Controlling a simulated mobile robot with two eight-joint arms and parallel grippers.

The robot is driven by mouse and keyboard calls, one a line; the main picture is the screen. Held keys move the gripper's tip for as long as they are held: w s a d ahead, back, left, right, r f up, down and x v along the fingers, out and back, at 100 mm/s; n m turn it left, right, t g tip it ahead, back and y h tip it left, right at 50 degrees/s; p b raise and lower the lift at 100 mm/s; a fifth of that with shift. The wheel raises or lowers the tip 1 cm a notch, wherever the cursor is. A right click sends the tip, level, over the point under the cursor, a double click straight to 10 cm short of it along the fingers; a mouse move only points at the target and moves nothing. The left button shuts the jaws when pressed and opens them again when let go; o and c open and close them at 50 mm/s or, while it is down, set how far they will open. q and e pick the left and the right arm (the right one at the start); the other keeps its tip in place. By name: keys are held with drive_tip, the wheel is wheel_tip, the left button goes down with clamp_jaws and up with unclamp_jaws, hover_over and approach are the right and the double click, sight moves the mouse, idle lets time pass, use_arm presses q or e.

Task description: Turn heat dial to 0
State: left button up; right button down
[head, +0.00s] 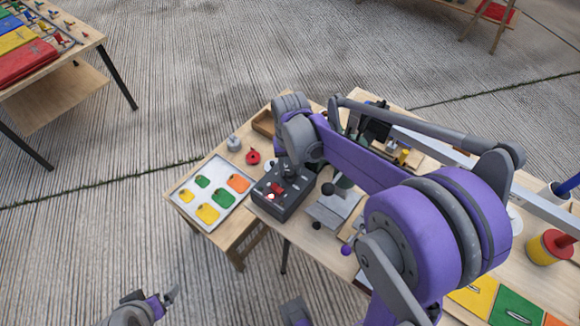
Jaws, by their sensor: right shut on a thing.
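A dark grey control box (283,208) stands on the wooden table, with red and pale round parts and a small light slot on its face. My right gripper (289,174) comes down over the back of the box from above and is shut on what seems to be the heat dial. The dial is mostly hidden by the gripper, so its setting cannot be read. My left gripper (160,300) hangs low at the bottom left, over the floor and away from the table; its jaw opening is too small to judge.
A white tray (183,193) of yellow, green and orange pieces lies left of the box. A red round item (253,157) and a grey weight-like item (233,144) stand behind it. My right arm covers much of the table. A red-and-yellow container (546,248) is at the right.

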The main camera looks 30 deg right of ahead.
sight(290, 171)
idle(0.4)
drive_tip(key=shift+c, duration=2.3)
unclamp_jaws()
use_arm(q)
drive_tip(key=shift+w+r+p, duration=0.1)
drive_tip(key=shift+r+p, duration=0.45)
drive_tip(key=shift+r, duration=0.05)
use_arm(e)
wheel_tip(290, 171, up, 11)
drive_tip(key=shift+s+f, duration=0.1)
drive_tip(key=shift+f, duration=0.05)
